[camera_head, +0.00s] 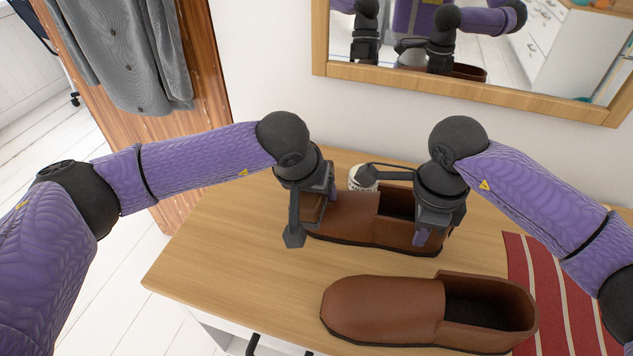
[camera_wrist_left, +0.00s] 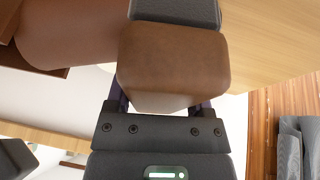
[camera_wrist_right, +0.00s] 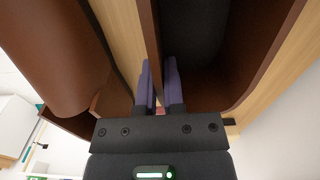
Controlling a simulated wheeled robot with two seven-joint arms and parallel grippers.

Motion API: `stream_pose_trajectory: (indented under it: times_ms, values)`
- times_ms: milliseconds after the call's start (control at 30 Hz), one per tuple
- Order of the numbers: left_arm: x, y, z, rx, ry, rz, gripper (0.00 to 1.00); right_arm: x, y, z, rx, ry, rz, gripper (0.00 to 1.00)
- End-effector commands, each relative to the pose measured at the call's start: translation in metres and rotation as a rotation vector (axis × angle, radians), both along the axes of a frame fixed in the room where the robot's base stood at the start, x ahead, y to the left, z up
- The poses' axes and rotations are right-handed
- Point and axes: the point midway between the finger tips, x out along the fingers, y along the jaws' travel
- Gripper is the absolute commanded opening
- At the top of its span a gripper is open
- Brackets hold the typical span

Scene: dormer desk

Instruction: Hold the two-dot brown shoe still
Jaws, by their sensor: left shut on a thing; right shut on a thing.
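A brown shoe (camera_head: 350,218) lies on the desk at the back, toe to the left, and a second brown shoe (camera_head: 385,310) lies in front of it. I see no dots on either. My right gripper (camera_head: 422,236) is shut on the back shoe's near side wall by the opening; the right wrist view shows one finger inside the wall (camera_wrist_right: 150,35) and one outside. My left gripper (camera_head: 306,215) is at the back shoe's toe, shut on a rounded brown block (camera_wrist_left: 172,62). The block looks separate from the shoe, but whether they touch is unclear.
A white round container (camera_head: 362,178) stands behind the back shoe, partly hidden by my right gripper. A red striped mat (camera_head: 535,270) lies at the right. A wood-framed mirror (camera_head: 480,90) is on the wall behind. The desk's left front (camera_head: 230,270) is clear.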

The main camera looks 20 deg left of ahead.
Motion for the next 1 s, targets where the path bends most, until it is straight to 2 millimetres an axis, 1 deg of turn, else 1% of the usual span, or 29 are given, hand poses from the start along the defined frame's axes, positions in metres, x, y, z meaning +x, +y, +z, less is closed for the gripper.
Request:
stream_pose_trajectory:
  times_ms: [100, 200, 400, 600, 800, 900, 1000]
  values:
    - [-0.008, 0.0, 0.001, 0.0, 0.001, 0.0, 0.2, 0.0, 0.0, 0.0, 0.001, 0.0, 0.0, 0.0]
    - [-0.008, 0.0, 0.001, 0.0, 0.0, 0.001, 0.2, 0.0, 0.0, 0.0, 0.001, 0.0, 0.0, 0.0]
    - [0.008, -0.001, -0.001, -0.002, -0.001, 0.002, 0.2, 0.0, 0.0, 0.0, 0.001, 0.0, 0.001, 0.0]
    - [0.016, 0.0, -0.002, 0.001, 0.001, 0.002, 0.2, 0.0, 0.0, 0.0, 0.001, 0.0, 0.001, 0.0]
    - [0.032, 0.0, -0.001, 0.0, 0.0, 0.002, 0.2, 0.0, 0.0, 0.0, 0.0, 0.0, 0.001, 0.0]
    - [0.035, 0.0, 0.0, 0.001, 0.0, 0.001, 0.2, 0.0, 0.0, 0.0, 0.0, 0.001, 0.001, 0.0]
    - [0.03, 0.0, -0.001, 0.0, 0.0, -0.001, 0.2, 0.0, 0.0, 0.0, 0.0, 0.001, 0.001, 0.0]
